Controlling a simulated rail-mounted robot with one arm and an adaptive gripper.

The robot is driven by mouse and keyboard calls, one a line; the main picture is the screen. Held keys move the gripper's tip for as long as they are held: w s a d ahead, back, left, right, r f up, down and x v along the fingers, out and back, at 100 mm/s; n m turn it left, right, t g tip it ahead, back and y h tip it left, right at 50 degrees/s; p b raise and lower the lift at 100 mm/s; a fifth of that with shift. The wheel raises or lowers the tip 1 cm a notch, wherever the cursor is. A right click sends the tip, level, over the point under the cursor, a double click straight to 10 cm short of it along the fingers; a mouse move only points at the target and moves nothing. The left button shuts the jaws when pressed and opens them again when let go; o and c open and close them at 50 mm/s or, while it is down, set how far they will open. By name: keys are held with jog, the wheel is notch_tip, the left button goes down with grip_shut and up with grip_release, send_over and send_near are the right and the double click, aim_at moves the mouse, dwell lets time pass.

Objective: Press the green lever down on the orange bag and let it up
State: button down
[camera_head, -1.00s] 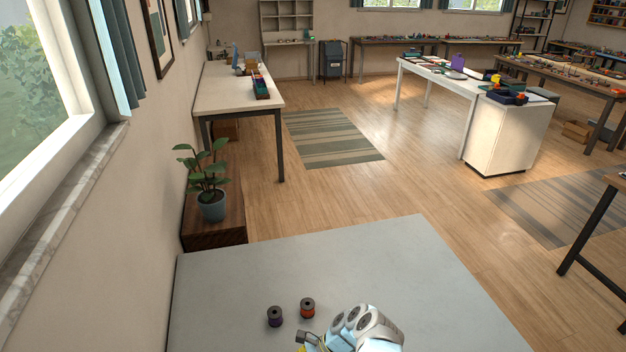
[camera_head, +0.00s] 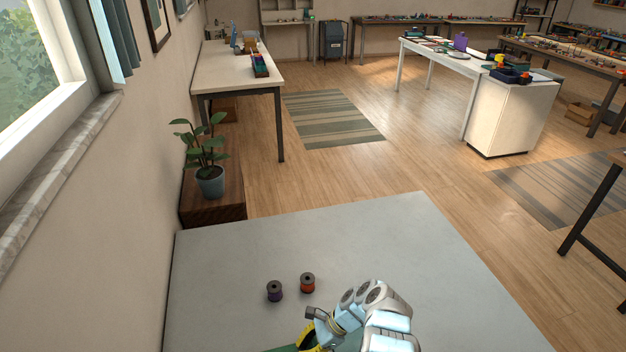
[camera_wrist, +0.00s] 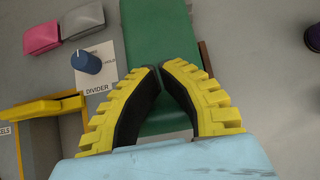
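In the wrist view, a broad green piece (camera_wrist: 157,30), which may be the green lever, runs from the top edge down behind my gripper (camera_wrist: 160,67). The yellow fingers with black pads come together at their tips over it; nothing shows held between them. I cannot tell whether the tips touch the green surface. In the head view, my gripper (camera_head: 309,338) is at the bottom edge, partly hidden by my wrist, with a bit of green (camera_head: 284,348) beside it. No part is clearly recognisable as the orange bag.
In the wrist view, a blue knob (camera_wrist: 86,62) stands on a paper labelled DIVIDER (camera_wrist: 98,82). Pink (camera_wrist: 83,19) and grey (camera_wrist: 41,36) blocks and a yellow-orange frame (camera_wrist: 42,108) lie left. Purple (camera_head: 274,291) and orange-red (camera_head: 307,283) spools stand on the grey table (camera_head: 215,260).

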jog(key=shift+f, duration=0.1)
jog(key=shift+f+b, duration=0.7)
jog(key=shift+f, duration=0.1)
jog(key=shift+r, duration=0.1)
dwell(0.7)
jog(key=shift+v, duration=3.6)
notch_tip(320, 180, up, 10)
jog(key=p, duration=0.7)
jog(key=shift+p, duration=0.3)
jog(key=shift+w, duration=0.1)
